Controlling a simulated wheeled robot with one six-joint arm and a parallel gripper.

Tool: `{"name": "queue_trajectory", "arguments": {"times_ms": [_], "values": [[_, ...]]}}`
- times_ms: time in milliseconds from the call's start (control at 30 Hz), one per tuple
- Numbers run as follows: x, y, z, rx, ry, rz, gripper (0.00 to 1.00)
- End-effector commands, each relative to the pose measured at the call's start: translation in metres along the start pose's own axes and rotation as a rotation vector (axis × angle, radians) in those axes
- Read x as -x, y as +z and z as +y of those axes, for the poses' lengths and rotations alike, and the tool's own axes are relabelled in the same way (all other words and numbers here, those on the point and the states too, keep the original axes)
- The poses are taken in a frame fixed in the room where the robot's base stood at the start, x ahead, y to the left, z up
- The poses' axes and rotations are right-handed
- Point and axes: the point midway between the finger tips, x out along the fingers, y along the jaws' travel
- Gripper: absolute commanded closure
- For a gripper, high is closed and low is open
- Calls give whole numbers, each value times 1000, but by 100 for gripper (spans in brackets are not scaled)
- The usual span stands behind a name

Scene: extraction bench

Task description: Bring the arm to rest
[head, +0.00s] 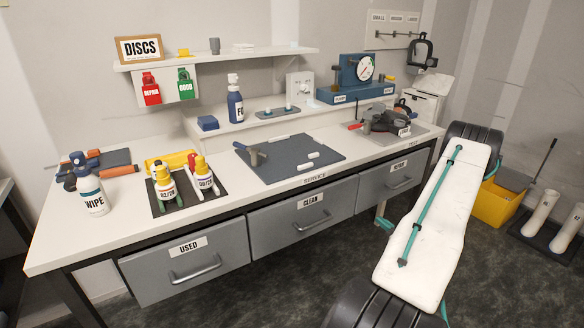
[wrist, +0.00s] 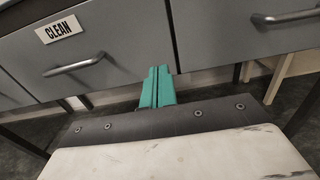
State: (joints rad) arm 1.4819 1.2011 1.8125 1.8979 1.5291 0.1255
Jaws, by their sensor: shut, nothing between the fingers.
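My gripper (wrist: 157,88) shows in the wrist view as two teal fingers pressed together, with nothing between them. It points toward the drawer fronts, near the gap between the CLEAN drawer (wrist: 95,50) and the drawer to its right (wrist: 235,42). In the head view my white arm link stands at the right, in front of the bench (head: 75,238). A small teal piece beside it, low in front of the right drawer, looks like my fingertips; the rest of the gripper is hidden behind the link. No contact with the drawers is visible.
The bench top holds bottles, a dark mat (head: 288,157) and tools. A yellow bucket (head: 497,204) stands right of my arm. Dark floor lies clear before the drawers.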

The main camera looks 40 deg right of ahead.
Motion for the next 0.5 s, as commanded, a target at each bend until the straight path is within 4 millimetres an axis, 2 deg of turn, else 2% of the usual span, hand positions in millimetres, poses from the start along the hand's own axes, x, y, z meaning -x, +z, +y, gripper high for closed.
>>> {"name": "queue_trajectory", "arguments": {"times_ms": [133, 233, 367, 500], "values": [[-1, -1, 1, 5, 1, 3, 100], [0, -5, 10, 11, 42, 21, 100], [7, -14, 48, 3, 166, 68, 100], [6, 16, 98, 68, 390, 114, 100]]}}
